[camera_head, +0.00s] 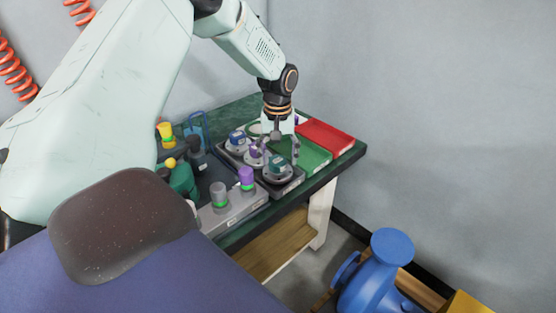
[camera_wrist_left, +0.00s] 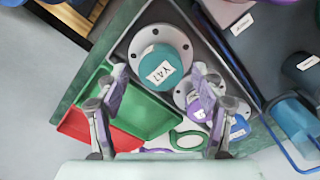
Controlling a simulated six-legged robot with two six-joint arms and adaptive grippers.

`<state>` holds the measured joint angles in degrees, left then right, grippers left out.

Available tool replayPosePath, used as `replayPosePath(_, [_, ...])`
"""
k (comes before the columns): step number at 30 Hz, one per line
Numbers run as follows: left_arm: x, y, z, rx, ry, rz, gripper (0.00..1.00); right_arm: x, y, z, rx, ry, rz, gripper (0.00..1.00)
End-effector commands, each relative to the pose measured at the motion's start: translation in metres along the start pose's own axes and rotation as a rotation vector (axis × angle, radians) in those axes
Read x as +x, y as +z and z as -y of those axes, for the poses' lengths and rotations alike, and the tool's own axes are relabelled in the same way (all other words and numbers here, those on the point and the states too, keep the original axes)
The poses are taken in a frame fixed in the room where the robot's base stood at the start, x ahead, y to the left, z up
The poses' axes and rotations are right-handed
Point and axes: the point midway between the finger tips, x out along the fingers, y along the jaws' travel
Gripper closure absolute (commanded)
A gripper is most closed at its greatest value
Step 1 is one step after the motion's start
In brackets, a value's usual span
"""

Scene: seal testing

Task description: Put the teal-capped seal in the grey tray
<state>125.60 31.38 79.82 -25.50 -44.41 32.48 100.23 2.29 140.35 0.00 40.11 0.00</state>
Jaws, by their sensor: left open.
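The teal-capped seal (camera_head: 277,168) stands upright with its round grey flange in the front right corner of the dark grey tray (camera_head: 291,186). In the left wrist view the seal (camera_wrist_left: 158,62) has a white label on its cap, and the tray (camera_wrist_left: 135,32) surrounds it. My left gripper (camera_head: 281,153) points down just above this seal. Its fingers are spread, and in the wrist view the open gripper (camera_wrist_left: 160,73) has one finger to each side of the cap. Whether a finger touches the seal is hard to tell. My right gripper is not in view.
A purple-capped seal (camera_wrist_left: 194,103) and a blue-capped seal (camera_head: 237,138) share the tray. A green tray (camera_head: 309,154) and a red tray (camera_head: 327,138) lie beside it. A light grey block (camera_head: 232,211) with grey and purple cylinders stands in front. A blue pump (camera_head: 378,272) stands below right.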

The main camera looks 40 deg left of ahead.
Motion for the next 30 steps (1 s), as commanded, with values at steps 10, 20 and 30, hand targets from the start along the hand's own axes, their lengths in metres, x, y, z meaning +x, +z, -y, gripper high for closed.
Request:
replayPosePath(10, [-0.076, 0.0, 0.0, 0.0, 0.002, -0.001, 0.32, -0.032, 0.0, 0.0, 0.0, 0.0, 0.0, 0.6])
replayPosePath(20, [-0.096, 0.004, -0.004, 0.014, 0.002, 0.004, 0.32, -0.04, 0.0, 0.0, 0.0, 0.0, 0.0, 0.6])
replayPosePath(30, [0.045, 0.139, -0.053, 0.296, 0.078, 0.043, 0.32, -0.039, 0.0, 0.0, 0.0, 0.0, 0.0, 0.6])
